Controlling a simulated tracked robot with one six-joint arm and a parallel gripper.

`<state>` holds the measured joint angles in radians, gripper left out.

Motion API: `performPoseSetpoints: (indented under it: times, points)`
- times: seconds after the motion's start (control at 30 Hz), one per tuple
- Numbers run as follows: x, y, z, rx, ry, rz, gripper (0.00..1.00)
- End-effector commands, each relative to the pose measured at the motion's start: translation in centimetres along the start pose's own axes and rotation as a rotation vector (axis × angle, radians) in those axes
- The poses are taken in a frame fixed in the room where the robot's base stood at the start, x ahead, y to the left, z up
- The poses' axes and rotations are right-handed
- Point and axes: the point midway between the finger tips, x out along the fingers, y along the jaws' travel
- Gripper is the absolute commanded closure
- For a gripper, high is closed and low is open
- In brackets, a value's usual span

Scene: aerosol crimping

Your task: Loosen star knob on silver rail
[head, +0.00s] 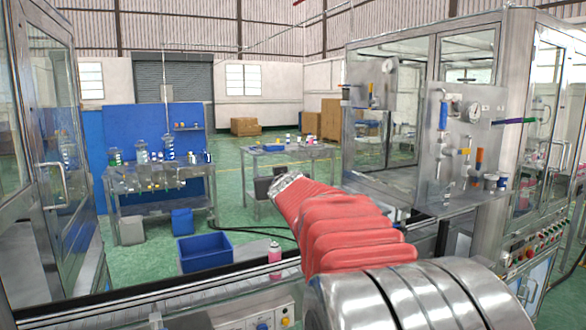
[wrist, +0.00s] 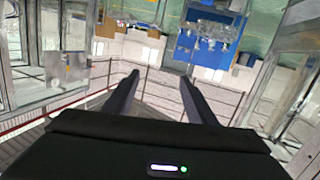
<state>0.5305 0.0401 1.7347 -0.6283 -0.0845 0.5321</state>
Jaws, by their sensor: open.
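A silver rail (head: 150,302) runs along the bottom left of the head view, below and left of my red-sleeved arm. I cannot make out a star knob on it with certainty; the small parts near its lower edge are too small to tell. My gripper (wrist: 159,78) shows in the wrist view with its two dark fingers apart and nothing between them. The fingers point out into the room, clear of any surface.
A pink can (head: 275,253) stands by the rail. A blue bin (head: 206,252) is on the green floor behind. A bench with bottles (head: 160,185) stands at the back left. A steel panel with gauges and valves (head: 470,130) is at the right. Glass-doored cabinets flank both sides.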

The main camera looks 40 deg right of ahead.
Motion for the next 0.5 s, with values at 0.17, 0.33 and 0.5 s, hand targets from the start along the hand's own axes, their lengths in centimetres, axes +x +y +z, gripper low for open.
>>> performPoseSetpoints:
  times: [0.17,0.33,0.5]
  points:
    - [-5.5,-4.2,2.8,-0.002,-0.123,-0.013,0.49]
    - [-11.1,-7.6,6.6,-0.013,-0.255,-0.043,0.49]
    - [-17.3,-10.8,11.1,-0.034,-0.395,-0.095,0.49]
